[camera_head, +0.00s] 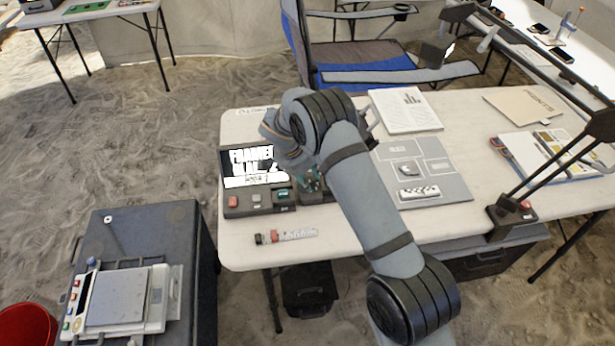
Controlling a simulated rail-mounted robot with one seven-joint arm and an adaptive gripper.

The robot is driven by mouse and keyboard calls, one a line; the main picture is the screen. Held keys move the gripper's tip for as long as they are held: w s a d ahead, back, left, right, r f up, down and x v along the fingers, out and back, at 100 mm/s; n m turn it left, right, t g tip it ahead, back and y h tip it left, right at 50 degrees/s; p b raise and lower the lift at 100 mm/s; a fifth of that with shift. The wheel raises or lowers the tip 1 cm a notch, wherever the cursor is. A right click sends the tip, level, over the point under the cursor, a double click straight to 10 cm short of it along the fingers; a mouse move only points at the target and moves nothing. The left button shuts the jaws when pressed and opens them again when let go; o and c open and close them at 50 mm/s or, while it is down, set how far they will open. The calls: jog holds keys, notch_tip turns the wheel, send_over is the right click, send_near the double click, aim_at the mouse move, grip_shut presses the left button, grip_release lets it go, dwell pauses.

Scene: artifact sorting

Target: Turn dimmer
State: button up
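No part is clearly marked as a dimmer. A lamp base (512,212) with a small red knob (525,205) stands at the table's front right, holding a dark lamp arm (545,165). A dark box (260,200) with a lit screen (250,165) and red, grey and green buttons lies at the table's left end. My arm reaches over the table and bends back near this box, well left of the lamp base. My gripper is mostly hidden behind my own arm links; its fingers and anything between them cannot be made out.
The white table (350,240) also bears a grey foam tray (450,185) with stones, an open book (405,110), papers (550,150), a folder (523,103) and a scale marker (290,236). A blue chair (375,65) stands behind. A scale (120,298) sits on a dark case (180,235).

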jog(key=shift+c, duration=1)
grip_shut()
